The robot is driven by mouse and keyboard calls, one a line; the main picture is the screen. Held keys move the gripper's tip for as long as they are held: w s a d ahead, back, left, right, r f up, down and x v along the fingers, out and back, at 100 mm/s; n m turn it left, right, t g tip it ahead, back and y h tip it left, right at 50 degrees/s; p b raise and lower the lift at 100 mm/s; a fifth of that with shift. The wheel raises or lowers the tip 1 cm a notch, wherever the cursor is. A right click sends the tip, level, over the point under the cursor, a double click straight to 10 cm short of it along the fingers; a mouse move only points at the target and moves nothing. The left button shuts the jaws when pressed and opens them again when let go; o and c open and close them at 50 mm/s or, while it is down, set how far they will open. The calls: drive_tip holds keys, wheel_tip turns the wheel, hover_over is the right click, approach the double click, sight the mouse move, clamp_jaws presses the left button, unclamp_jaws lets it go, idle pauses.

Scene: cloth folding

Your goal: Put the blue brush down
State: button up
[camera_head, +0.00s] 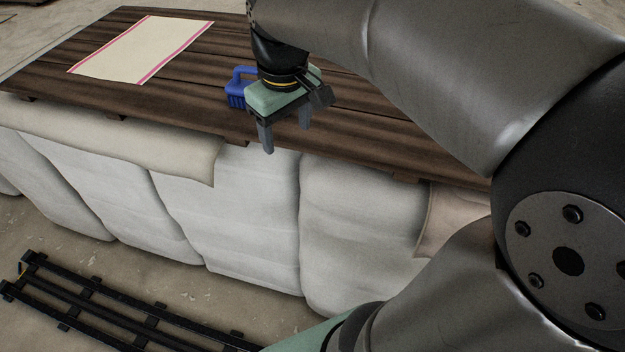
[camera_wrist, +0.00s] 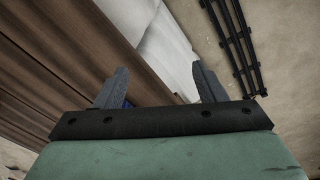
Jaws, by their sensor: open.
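The blue brush (camera_head: 238,88) is on the dark plank tabletop (camera_head: 180,92), near its front edge, with its handle loop up. My gripper (camera_head: 286,138) is open, with its fingers pointing down, to the right of the brush and near the table's front edge. The brush is apart from the fingertips, and part of it is hidden behind my gripper's body. In the wrist view the two fingers of my gripper (camera_wrist: 160,85) are spread with nothing held between them. A small bit of blue, likely the brush (camera_wrist: 127,104), shows beside the left finger's base.
A cream cloth with red stripes (camera_head: 143,48) lies flat at the table's far left. White sacks (camera_head: 240,215) stand under the planks, with beige cloth (camera_head: 120,140) hanging over them. A black rail (camera_head: 100,305) lies on the floor. The planks between cloth and brush are clear.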

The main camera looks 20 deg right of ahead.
drive_tip(key=s+f+m, duration=0.4)
drive_tip(key=s+f, duration=0.8)
drive_tip(key=shift+s, duration=0.15)
drive_tip(key=shift+r, duration=0.1)
drive_tip(key=c, duration=0.9)
